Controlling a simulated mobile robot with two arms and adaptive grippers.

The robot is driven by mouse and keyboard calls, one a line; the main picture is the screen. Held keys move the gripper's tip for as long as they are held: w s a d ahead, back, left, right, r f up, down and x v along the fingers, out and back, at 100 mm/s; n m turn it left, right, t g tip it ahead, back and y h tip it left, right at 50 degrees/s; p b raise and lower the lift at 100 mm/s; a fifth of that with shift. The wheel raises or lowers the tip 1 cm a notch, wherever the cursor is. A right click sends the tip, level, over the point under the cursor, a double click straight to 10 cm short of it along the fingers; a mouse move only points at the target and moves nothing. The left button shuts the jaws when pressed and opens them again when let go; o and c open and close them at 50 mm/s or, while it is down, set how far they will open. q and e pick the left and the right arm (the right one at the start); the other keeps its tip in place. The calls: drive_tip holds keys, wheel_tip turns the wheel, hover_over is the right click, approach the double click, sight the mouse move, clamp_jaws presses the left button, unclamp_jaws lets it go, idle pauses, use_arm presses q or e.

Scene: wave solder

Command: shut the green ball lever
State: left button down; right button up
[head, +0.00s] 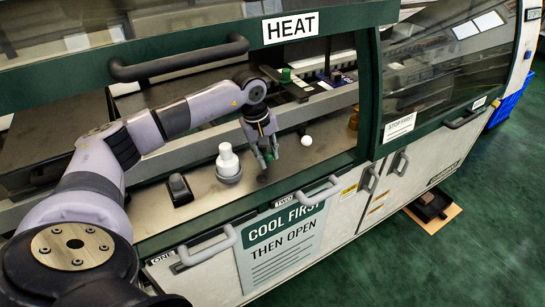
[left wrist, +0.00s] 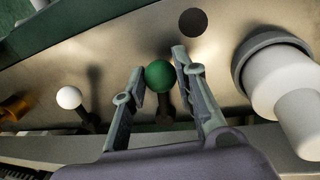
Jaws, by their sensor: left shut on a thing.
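The green ball lever (left wrist: 159,75) shows in the left wrist view as a round green knob on a dark stem. My left gripper (left wrist: 158,78) has a finger on each side of the knob and is shut on it. In the head view my left gripper (head: 264,165) reaches down to the metal deck inside the machine's open front, and its fingers mostly hide the green knob. My right gripper is not in view.
A white ball lever (head: 306,140) stands to the right, and also shows in the left wrist view (left wrist: 69,97). A white bottle (head: 227,160) in a grey ring stands left. A dark block (head: 180,189) sits farther left. A raised window handle (head: 180,59) hangs above my arm.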

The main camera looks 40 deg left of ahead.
use_arm(q)
drive_tip(key=shift+s+a+m, duration=0.25)
drive_tip(key=shift+a+m, duration=0.05)
drive_tip(key=shift+m, duration=0.2)
drive_tip(key=shift+r, duration=0.1)
drive_tip(key=c, duration=1.6)
unclamp_jaws()
drive_tip(key=o, duration=0.3)
drive_tip(key=r, duration=0.4)
drive_tip(key=s+a+r, duration=0.1)
drive_tip(key=r, duration=0.2)
drive_tip(key=s+r, duration=0.1)
drive_tip(key=r, duration=0.3)
drive_tip(key=shift+a+r, duration=0.15)
drive_tip(key=shift+r, duration=0.2)
